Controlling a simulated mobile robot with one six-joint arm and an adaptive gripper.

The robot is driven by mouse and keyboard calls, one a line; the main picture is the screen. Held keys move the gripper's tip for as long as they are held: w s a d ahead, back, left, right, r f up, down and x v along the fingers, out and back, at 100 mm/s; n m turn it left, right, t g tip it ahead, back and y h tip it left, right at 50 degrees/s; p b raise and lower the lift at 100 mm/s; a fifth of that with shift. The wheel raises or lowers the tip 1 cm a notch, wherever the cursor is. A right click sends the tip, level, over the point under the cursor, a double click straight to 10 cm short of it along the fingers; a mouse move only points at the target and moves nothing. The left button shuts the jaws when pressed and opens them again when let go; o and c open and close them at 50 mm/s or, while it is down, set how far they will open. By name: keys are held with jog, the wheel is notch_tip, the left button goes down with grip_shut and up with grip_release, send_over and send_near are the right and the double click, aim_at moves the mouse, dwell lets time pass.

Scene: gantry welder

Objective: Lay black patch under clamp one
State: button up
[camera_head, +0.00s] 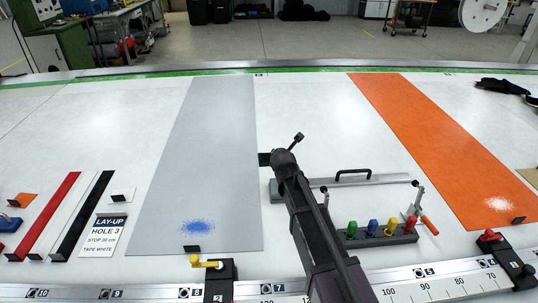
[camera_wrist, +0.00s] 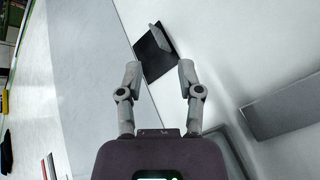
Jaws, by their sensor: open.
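The black patch (camera_wrist: 152,62), a dark square with an upright grey tab, shows in the wrist view just beyond my fingertips. It lies on the white table beside the edge of the grey strip. My gripper (camera_wrist: 160,72) is open, its two fingers apart, with nothing held between them. In the head view my gripper (camera_head: 281,149) reaches over the table by the grey strip's right edge, and I cannot tell the patch from my fingers there. A yellow-handled clamp (camera_head: 214,268) and a red-handled clamp (camera_head: 496,243) stand on the front rail. I cannot read which is clamp one.
The grey strip (camera_head: 222,120) and an orange strip (camera_head: 425,130) run across the table. A rack with coloured plugs (camera_head: 381,234) and a long bar with a black handle (camera_head: 353,175) lie right of my arm. A lay-up card (camera_head: 104,236) and colour strips lie at left.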

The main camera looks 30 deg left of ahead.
jog(key=m, duration=0.1)
jog(key=r+m+p, duration=0.1)
jog(key=m, duration=0.1)
jog(key=shift+w+g+h, duration=0.3)
jog(key=r+m+g+h+p, duration=0.1)
jog(key=m+p, duration=0.3)
jog(key=m, duration=0.4)
jog(key=r+m+g+h+p, duration=0.1)
jog(key=r+m+g+p, duration=0.2)
jog(key=m, duration=0.5)
jog(key=r+m+g+p, duration=0.1)
jog(key=r+m+p, duration=0.1)
jog(key=m+p, duration=0.3)
jog(key=shift+a+m+g+h+p, duration=0.15)
jog(key=shift+a+m+g+h, duration=0.05)
jog(key=shift+m, duration=0.75)
jog(key=shift+a+m+g+h+p, duration=0.15)
jog(key=shift+m+g+h, duration=0.05)
jog(key=shift+m, duration=0.75)
jog(key=shift+w+f, duration=0.1)
jog(key=shift+f, duration=0.1)
jog(key=b+x, duration=0.8)
jog(key=shift+a+f, duration=0.1)
jog(key=shift+f, duration=0.05)
jog(key=shift+w, duration=0.1)
